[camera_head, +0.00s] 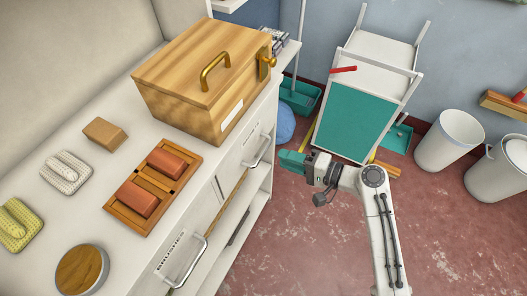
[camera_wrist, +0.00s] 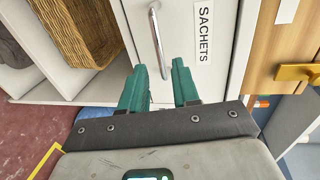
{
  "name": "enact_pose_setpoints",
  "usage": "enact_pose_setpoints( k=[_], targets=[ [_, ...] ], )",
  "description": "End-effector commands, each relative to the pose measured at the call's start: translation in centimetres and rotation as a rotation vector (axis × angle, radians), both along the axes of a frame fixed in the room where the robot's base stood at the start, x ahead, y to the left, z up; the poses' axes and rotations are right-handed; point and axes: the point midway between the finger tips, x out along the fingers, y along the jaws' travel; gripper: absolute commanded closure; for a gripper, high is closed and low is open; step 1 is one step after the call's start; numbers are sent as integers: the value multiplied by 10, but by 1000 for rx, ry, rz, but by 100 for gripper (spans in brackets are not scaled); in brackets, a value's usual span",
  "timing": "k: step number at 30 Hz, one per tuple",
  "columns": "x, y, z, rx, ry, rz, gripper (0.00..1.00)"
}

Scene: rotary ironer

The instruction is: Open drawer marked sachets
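The drawer marked SACHETS (camera_wrist: 218,82) has a white front with a black-lettered label (camera_wrist: 203,32) and a metal bar handle (camera_wrist: 157,40). It appears shut. In the head view the drawer front (camera_head: 236,158) is in the upper right part of the white cabinet, with its handle (camera_head: 258,151) facing my gripper (camera_head: 291,162). In the wrist view my gripper (camera_wrist: 160,75) has two teal fingers spread apart with nothing held between them. One end of the handle shows between the fingertips; I cannot tell how far it is from them.
A wooden box (camera_head: 190,95) with a brass handle and a tray (camera_head: 118,207) with red-brown blocks stand on the counter. Another handle (camera_head: 187,262) sticks out at the front. A white and teal cart (camera_head: 352,122) and bins (camera_head: 449,138) stand beyond my arm. Red floor is open at lower right.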

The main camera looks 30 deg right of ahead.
Motion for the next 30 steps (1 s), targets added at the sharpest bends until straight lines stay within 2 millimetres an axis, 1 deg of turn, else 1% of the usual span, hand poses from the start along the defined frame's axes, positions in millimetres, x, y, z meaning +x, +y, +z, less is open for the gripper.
enact_pose_setpoints(
  k=[1,6,12,18,26,30],
  targets=[
    [8,7,-2,1,1,5,69],
    [33,25,-8,-1,1,5,69],
    [54,40,-14,-2,1,4,69],
    [63,47,-16,-3,0,4,69],
    [63,47,-16,-4,1,4,69],
    [63,47,-16,-4,1,4,83]
  ],
)
